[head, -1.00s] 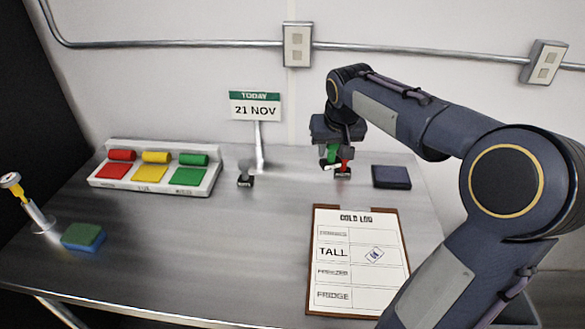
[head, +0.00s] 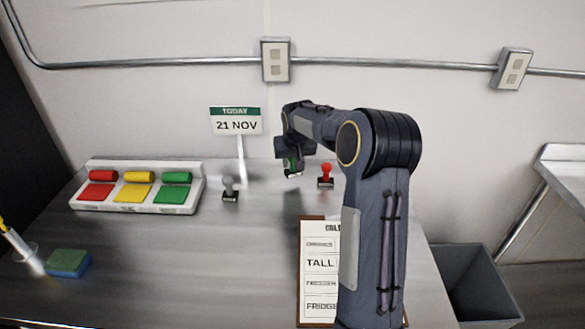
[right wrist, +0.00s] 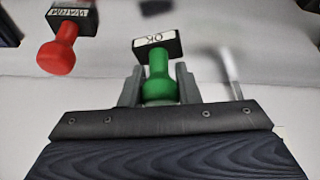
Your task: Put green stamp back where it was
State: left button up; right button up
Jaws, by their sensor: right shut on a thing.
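The green stamp (right wrist: 158,75) is between the fingers of my right gripper (right wrist: 158,88) in the right wrist view. Its dark base with a white "OK" label points away from the palm. In the head view the green stamp (head: 292,167) hangs under my right gripper (head: 292,160), left of the red stamp, and seems a little above the table. The red stamp (head: 326,175) stands upright on the table; it also shows in the right wrist view (right wrist: 60,50). A grey stamp (head: 229,188) stands farther left, near the date sign. My left gripper is out of view.
A tray of red, yellow and green pads (head: 137,208) stands at the left. A date sign (head: 236,122) reads 21 NOV. A sponge (head: 68,264) lies at front left. My right arm partly covers the clipboard (head: 312,227). A grey bin (head: 478,285) stands right of the table.

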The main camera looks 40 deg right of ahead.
aim_at(292, 169)
jog(key=shift+w+f, duration=0.1)
jog(key=shift+f, duration=1.55)
jog(key=shift+f, duration=0.2)
jog(key=o, duration=0.8)
jog(key=shift+r, duration=0.15)
